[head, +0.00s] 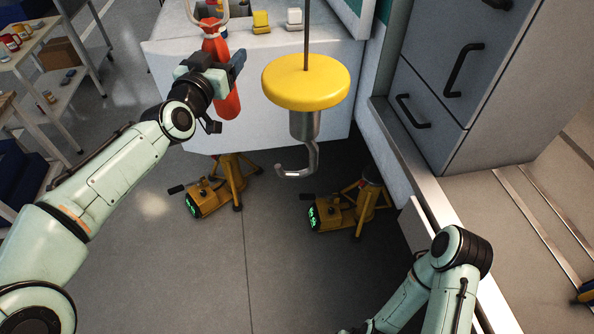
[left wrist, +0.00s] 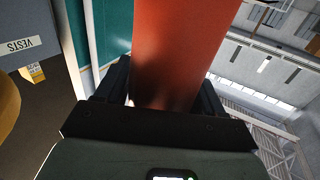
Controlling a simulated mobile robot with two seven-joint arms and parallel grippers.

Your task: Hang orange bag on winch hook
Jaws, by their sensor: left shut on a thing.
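The orange bag (head: 228,103) is long and narrow, with a pale loop handle (head: 225,8) at its top, cut by the upper picture edge. My left gripper (head: 228,67) is shut on the bag and hides its middle part. In the left wrist view the orange bag (left wrist: 175,50) fills the space between the dark fingers. The winch hook (head: 300,165) is silver and hangs below a yellow disc (head: 305,82) on a thin cable. The bag is left of the hook and apart from it. My right arm shows at the lower right, but its gripper is out of view.
A white-grey counter (head: 165,65) stands behind the bag, with a yellow item (head: 261,22) and a white item (head: 294,19) on it. Two yellow stands (head: 215,195) (head: 345,210) are on the floor below. A grey drawer cabinet (head: 450,80) is at right. Shelves (head: 70,85) are at left.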

